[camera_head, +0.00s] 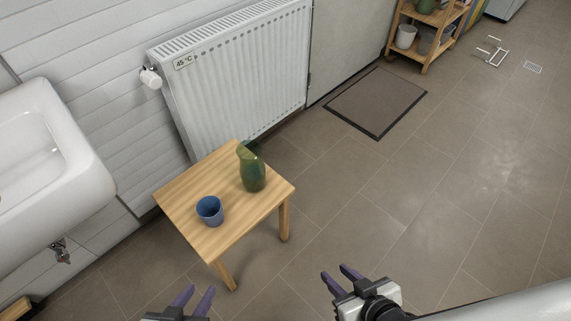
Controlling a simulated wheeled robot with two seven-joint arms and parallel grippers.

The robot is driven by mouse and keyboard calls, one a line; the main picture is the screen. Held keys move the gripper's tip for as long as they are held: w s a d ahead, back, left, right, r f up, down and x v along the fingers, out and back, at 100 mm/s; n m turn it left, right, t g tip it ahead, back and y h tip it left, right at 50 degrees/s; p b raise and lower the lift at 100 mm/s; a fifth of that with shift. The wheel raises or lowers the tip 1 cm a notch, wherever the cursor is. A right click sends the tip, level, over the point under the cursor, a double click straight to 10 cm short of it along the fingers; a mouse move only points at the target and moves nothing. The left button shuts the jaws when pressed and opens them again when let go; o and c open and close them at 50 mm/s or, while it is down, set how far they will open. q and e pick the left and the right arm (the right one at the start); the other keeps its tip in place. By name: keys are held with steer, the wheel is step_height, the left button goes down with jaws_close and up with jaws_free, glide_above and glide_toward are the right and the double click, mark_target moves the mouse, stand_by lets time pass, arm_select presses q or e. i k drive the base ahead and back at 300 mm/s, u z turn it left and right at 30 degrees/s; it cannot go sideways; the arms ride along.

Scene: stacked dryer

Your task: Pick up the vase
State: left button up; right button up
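A green vase (252,172) stands upright on a small wooden table (207,241) near the radiator. A blue cup (209,210) stands on the same table, to the left of the vase and nearer to me. My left gripper (194,297) is at the bottom edge, in front of the table, with its two purple fingers apart and nothing between them. My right gripper (337,275) is to the right of the table, low in the view, open and empty. Both grippers are apart from the vase.
A white radiator (240,80) stands on the wall behind the table. A white sink (45,180) is at the left. A dark mat (376,102) and a wooden shelf with pots (425,50) are further back. The tiled floor at the right is mostly clear.

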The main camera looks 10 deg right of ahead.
mark_target(252, 168)
steer(key=z, duration=1.15)
steer(key=k, duration=0.45)
steer(key=u, duration=0.6)
steer(key=i, duration=0.8)
